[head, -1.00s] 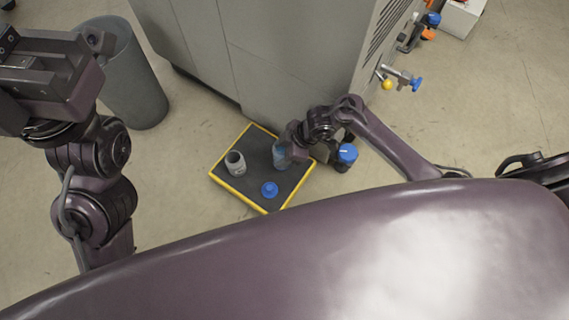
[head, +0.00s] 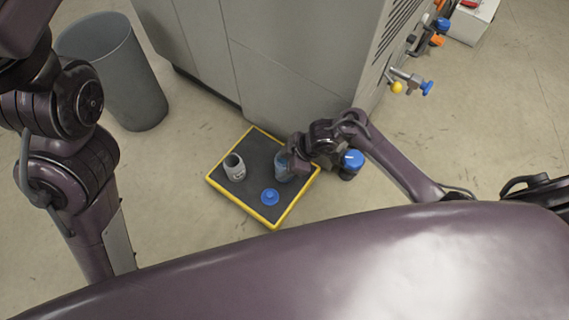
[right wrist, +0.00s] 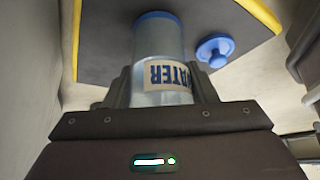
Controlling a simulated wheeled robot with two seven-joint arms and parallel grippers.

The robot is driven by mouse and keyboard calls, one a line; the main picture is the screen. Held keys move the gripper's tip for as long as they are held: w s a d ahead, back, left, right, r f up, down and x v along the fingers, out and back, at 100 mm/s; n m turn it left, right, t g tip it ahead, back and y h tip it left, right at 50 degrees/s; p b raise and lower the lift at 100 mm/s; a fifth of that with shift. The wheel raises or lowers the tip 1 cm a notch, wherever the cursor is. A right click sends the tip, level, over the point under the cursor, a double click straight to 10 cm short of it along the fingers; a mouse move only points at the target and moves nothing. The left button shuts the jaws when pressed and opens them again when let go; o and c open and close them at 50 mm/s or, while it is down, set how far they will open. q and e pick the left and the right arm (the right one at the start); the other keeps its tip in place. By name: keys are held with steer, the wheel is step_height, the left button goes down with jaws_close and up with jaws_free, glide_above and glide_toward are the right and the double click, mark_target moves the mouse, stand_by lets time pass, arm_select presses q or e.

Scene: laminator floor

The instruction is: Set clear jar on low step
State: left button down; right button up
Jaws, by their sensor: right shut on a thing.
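The clear jar (right wrist: 160,50), with a blue rim and a label reading WATER, is between the fingers of my right gripper (right wrist: 162,88). In the head view the jar (head: 281,166) is at the right part of the low step (head: 230,197), a dark platform with yellow edges. My right gripper (head: 295,158) is shut on the jar and partly covers it. I cannot tell whether the jar's base touches the step. My left arm shows at the left, but its fingers are out of view.
A grey open jar (head: 235,168) and a blue lid (head: 270,197) are on the step. A blue-capped dark container (head: 351,164) stands on the floor to its right. A grey machine (head: 270,70) is behind, and a grey bin (head: 125,75) stands at the left.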

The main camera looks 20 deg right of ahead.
steer(key=o, duration=0.6)
steer(key=shift+f, duration=0.2)
steer(key=o, duration=0.5)
